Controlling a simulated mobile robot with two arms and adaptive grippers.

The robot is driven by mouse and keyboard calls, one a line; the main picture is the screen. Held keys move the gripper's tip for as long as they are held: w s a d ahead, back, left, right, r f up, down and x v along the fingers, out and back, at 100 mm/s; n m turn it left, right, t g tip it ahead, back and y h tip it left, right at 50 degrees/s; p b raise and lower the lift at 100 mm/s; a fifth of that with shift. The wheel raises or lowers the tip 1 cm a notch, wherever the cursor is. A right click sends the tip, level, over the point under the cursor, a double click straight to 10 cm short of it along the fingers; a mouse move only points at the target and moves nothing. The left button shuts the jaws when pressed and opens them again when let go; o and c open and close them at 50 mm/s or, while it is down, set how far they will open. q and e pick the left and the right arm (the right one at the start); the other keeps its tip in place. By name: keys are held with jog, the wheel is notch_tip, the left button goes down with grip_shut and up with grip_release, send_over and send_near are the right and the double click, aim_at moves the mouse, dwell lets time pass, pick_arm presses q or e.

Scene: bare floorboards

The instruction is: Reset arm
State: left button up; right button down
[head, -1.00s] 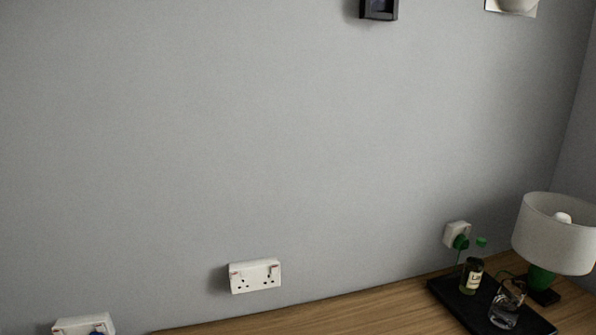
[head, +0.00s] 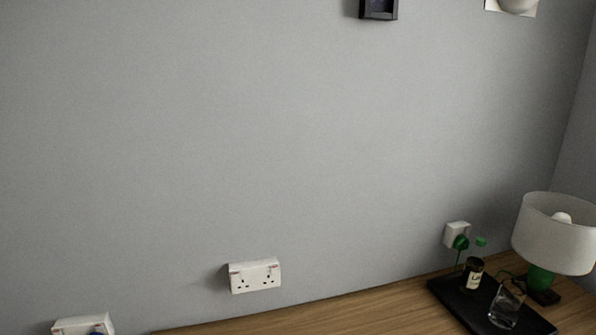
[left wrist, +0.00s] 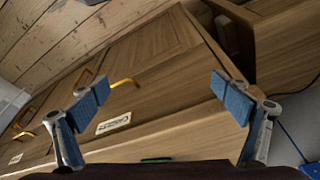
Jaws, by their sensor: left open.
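My left gripper (left wrist: 155,98) shows in the left wrist view with its two blue-padded fingers spread wide apart. Nothing is between the fingers. Behind them is a wooden cabinet (left wrist: 165,75) with yellow handles and a white label; the view is tilted. Neither gripper shows in the head view, and my right gripper is in no frame.
In the head view a wooden top (head: 370,310) runs along a grey wall. At its right are a black tray (head: 450,294) with a dark bottle (head: 472,276) and a glass (head: 505,306), and a lamp (head: 555,235). A double socket (head: 255,276) is on the wall.

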pick_arm(q)
jog(key=s+f+g, duration=0.1)
jog(key=s+f, duration=0.2)
jog(key=f, duration=0.9)
jog(key=s+f, duration=0.3)
jog(key=f, duration=0.8)
jog(key=s+a+f+g, duration=0.1)
jog(key=s+a+f, duration=0.2)
jog(key=s+f, duration=0.9)
jog(key=shift+s+f, duration=0.35)
jog(key=shift+s, duration=0.85)
jog(key=shift+a, duration=0.1)
